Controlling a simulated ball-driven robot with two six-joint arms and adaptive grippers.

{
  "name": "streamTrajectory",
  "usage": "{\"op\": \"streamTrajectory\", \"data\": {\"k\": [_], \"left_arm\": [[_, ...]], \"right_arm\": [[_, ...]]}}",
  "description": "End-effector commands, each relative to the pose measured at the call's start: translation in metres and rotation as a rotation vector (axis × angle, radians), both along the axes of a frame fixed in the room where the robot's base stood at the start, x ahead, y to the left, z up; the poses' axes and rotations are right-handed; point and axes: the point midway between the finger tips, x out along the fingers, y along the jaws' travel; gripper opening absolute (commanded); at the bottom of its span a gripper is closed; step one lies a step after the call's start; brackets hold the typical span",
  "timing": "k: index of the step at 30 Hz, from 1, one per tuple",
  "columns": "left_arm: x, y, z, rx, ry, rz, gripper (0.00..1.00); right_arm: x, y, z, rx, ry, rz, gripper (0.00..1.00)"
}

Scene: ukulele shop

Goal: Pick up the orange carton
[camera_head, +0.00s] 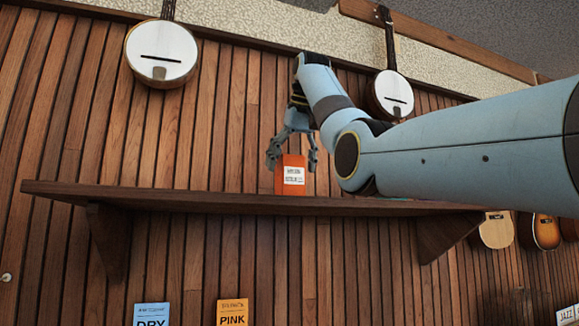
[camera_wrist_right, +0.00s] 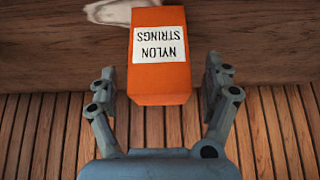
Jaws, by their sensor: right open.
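The orange carton (camera_head: 290,175) stands upright on the wooden shelf (camera_head: 150,196) in the head view. It has a white label with dark print. In the right wrist view the carton (camera_wrist_right: 160,82) shows large, its label reading "NYLON STRINGS" upside down. My right gripper (camera_head: 293,162) reaches down from above, with a finger on each side of the carton. In the wrist view the right gripper (camera_wrist_right: 162,95) is open, with a gap between each finger and the carton. My left gripper is in neither view.
Slatted wood wall (camera_head: 210,120) stands behind the shelf. Two banjo-like instruments (camera_head: 161,52) (camera_head: 392,95) hang above it. A pale mark (camera_wrist_right: 110,12) lies beside the carton in the wrist view. The shelf left of the carton looks bare. Blue (camera_head: 151,314) and orange (camera_head: 232,312) packs show below.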

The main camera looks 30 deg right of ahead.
Motion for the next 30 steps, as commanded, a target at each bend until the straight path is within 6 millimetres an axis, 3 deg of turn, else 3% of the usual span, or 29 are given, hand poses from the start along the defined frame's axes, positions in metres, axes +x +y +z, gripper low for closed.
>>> {"op": "streamTrajectory", "data": {"k": [1,6,14,27,30], "left_arm": [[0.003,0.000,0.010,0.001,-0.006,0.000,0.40],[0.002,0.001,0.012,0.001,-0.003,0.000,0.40],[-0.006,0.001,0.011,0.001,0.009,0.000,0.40],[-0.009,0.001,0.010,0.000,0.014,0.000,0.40],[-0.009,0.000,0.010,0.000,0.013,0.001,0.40]], "right_arm": [[0.005,-0.002,-0.006,0.000,0.008,-0.001,0.83],[0.015,-0.003,-0.023,0.001,0.004,0.000,0.83],[0.016,-0.003,-0.026,0.002,0.003,0.001,0.82],[0.015,-0.003,-0.026,0.002,0.004,0.001,0.24],[0.015,-0.003,-0.026,0.002,0.003,0.001,0.20]]}}
